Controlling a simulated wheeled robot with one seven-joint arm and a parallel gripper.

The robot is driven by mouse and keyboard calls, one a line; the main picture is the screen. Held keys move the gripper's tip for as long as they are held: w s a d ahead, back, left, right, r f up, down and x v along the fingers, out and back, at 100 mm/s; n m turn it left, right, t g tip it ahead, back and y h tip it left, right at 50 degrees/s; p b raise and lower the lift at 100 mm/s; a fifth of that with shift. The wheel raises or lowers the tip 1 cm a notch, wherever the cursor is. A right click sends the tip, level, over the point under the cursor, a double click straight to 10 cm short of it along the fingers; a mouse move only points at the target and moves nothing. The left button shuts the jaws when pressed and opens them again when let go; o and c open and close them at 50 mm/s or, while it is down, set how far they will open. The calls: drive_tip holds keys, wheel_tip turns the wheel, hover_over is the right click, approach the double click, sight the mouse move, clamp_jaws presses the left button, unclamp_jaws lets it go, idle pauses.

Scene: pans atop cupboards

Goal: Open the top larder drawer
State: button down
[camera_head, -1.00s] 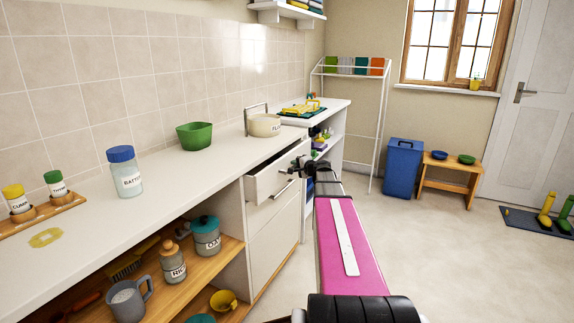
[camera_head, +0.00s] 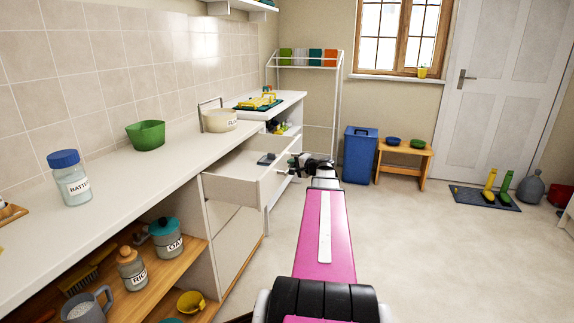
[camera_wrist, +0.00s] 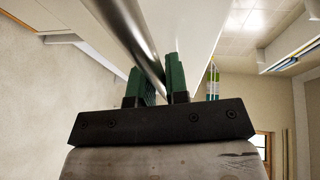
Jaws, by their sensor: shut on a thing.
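The top larder drawer (camera_head: 236,186) is white and stands pulled well out from under the white counter, with its inside showing. A small dark grey thing lies in it. My gripper (camera_head: 299,163) is at the drawer's front. In the wrist view my gripper (camera_wrist: 158,84) has its green finger pads on either side of the metal bar handle (camera_wrist: 137,38), shut on it. The white drawer front (camera_wrist: 185,30) runs beside the handle. My pink arm reaches forward to the drawer and hides part of the floor.
A lower closed front (camera_head: 232,235) is below the drawer. Open shelves with jars (camera_head: 168,240) are to the left. A green bowl (camera_head: 146,135) and a jar (camera_head: 70,178) stand on the counter.

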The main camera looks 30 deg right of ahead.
idle(0.3)
drive_tip(key=c, duration=1.1)
unclamp_jaws()
drive_tip(key=shift+d, duration=0.1)
drive_tip(key=v, duration=1.1)
